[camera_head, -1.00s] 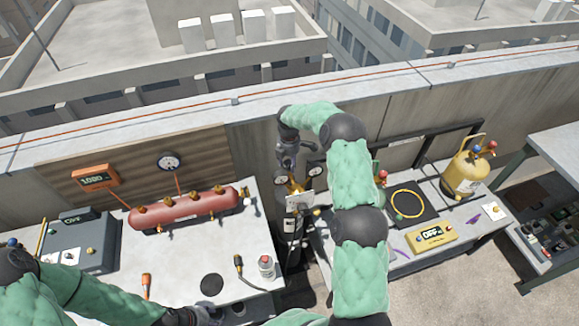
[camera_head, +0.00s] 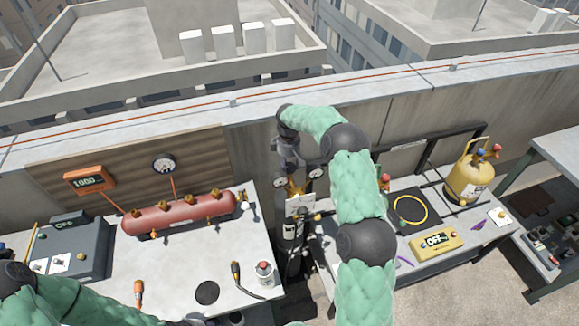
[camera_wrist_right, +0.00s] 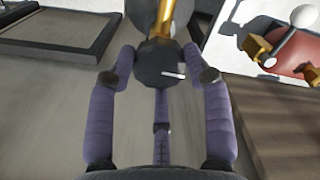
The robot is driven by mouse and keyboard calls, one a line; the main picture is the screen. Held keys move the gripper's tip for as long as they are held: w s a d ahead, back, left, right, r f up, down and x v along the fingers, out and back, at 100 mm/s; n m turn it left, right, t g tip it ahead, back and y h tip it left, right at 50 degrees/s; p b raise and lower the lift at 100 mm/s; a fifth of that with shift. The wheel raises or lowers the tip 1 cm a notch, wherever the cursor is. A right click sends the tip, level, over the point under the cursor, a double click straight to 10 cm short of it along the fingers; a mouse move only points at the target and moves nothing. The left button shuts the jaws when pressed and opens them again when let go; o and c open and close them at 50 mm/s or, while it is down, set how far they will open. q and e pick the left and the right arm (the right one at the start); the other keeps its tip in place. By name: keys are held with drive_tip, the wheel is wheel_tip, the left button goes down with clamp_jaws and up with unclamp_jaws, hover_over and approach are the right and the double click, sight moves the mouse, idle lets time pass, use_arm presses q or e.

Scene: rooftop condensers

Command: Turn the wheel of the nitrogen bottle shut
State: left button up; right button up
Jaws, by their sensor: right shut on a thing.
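The nitrogen bottle (camera_head: 291,240) is a dark upright cylinder with a pale label, standing in the gap between the two benches. Its brass valve (camera_head: 295,187) and two round gauges (camera_head: 279,181) sit at the top. My right gripper (camera_head: 291,168) comes down over the valve from above. In the right wrist view the wheel (camera_wrist_right: 160,66) is a dark round knob with a white mark, in front of the brass valve. My right gripper's fingers close around it from both sides. In the head view the wheel is hidden by the gripper. My left gripper is cut off at the bottom edge.
The left bench holds a red cylinder (camera_head: 180,214), a grey box (camera_head: 70,246), a small can (camera_head: 264,274) and a screwdriver. The right bench holds a yellow bottle (camera_head: 468,172), a dark scale pad and a yellow meter (camera_head: 436,240). A parapet wall runs close behind.

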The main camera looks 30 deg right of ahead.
drive_tip(key=m, duration=0.3)
drive_tip(key=m+b, duration=0.1)
drive_tip(key=shift+w+a+f+m, duration=0.1)
drive_tip(key=shift+a+f+m, duration=0.15)
drive_tip(key=shift+a+m, duration=0.05)
drive_tip(key=m, duration=0.4)
drive_tip(key=shift+d+r+m+b, duration=0.1)
drive_tip(key=shift+r+m+b, duration=0.05)
drive_tip(key=shift+m+b, duration=0.2)
drive_tip(key=m, duration=0.6)
drive_tip(key=shift+d+r+b, duration=0.15)
drive_tip(key=shift+d+b, duration=0.15)
drive_tip(key=shift+b, duration=0.1)
drive_tip(key=shift+c, duration=0.2)
drive_tip(key=shift+w+d+r+m, duration=0.1)
drive_tip(key=shift+d+r+m, duration=0.05)
drive_tip(key=shift+m, duration=1)
drive_tip(key=shift+d+r, duration=0.15)
drive_tip(key=o, duration=1.2)
drive_tip(key=shift+c, duration=0.2)
drive_tip(key=shift+d+f, duration=0.1)
drive_tip(key=shift+f, duration=0.15)
